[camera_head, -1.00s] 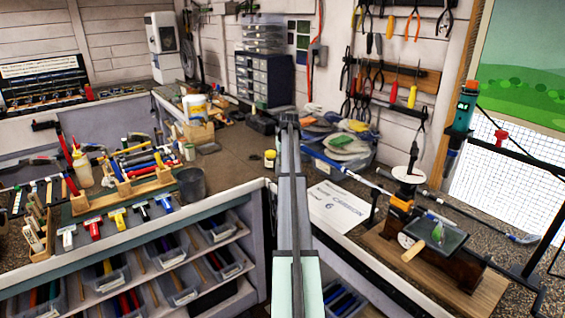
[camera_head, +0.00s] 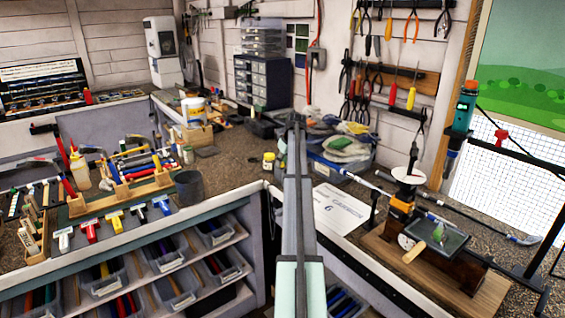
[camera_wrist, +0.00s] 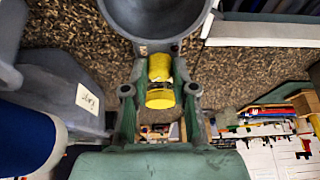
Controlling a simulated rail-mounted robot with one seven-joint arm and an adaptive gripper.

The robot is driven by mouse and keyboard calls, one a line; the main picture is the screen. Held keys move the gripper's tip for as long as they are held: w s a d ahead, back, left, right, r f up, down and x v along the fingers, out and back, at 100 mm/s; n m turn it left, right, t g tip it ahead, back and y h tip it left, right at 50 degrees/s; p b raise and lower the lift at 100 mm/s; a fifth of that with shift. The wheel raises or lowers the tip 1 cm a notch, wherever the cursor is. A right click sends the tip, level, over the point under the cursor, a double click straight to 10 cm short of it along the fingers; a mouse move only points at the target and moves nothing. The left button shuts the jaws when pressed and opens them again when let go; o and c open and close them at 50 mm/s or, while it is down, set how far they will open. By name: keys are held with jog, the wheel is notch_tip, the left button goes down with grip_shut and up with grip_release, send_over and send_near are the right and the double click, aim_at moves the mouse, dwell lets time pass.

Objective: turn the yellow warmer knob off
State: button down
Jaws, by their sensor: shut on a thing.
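The yellow knob (camera_wrist: 160,68) shows in the wrist view as a short yellow cylinder, with a round yellow face at its near end. My gripper (camera_wrist: 160,72) has its two green fingers on either side of it and is shut on it. A dark grey bowl-shaped part (camera_wrist: 165,12) is just beyond the knob. Any on/off marking on the knob is not visible. In the head view my arm reaches away over the bench corner; its links hide my gripper and the knob there.
In the wrist view, a grey body with a paper label (camera_wrist: 88,98) and a blue rounded thing (camera_wrist: 25,138) are at left.

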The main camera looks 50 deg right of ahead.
jog(key=c, duration=0.9)
grip_release()
jog(key=v, duration=1.2)
